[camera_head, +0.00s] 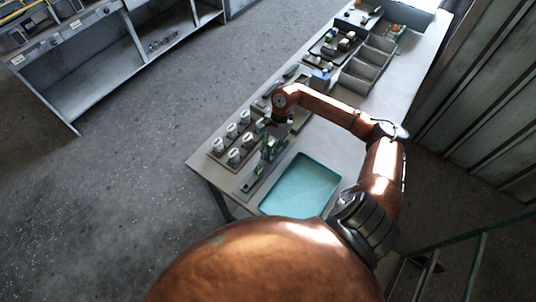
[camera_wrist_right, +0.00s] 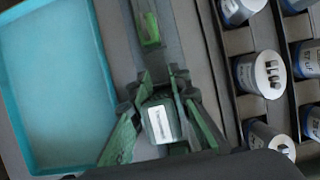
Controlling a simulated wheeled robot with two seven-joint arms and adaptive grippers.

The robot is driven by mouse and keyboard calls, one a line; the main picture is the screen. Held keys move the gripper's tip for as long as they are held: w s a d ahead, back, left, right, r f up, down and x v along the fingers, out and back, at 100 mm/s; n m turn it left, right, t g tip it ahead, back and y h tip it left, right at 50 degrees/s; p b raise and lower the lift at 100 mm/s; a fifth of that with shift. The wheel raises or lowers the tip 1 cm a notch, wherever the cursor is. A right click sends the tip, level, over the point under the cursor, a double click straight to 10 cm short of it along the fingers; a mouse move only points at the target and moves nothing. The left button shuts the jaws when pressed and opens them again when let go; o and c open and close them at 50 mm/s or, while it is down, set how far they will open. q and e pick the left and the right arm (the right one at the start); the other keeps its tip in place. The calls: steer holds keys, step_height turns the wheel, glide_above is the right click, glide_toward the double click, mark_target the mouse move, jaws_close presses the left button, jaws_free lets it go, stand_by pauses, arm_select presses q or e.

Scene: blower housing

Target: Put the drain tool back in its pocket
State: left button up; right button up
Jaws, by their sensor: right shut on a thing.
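My right gripper (camera_wrist_right: 163,125) is shut on a dark green block with a white label, which I take to be the drain tool (camera_wrist_right: 162,122). The label is too small to read. The tool's far end is hidden. Below it runs a long grey holder (camera_wrist_right: 187,45), with a bright green piece (camera_wrist_right: 148,28) in a slot further along. I cannot tell whether the tool touches the holder. My left gripper is not in view.
A teal tray (camera_head: 302,185) lies beside the holder. A rack of several white-topped cylinders (camera_head: 233,142) stands on its other side; one cylinder (camera_wrist_right: 258,74) is close in the wrist view. Grey bins (camera_head: 367,62) and parts trays fill the table's far end.

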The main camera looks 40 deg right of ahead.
steer(key=o, duration=1)
steer(key=v, duration=1.2)
steer(key=shift+w, duration=0.1)
steer(key=shift+d, duration=0.1)
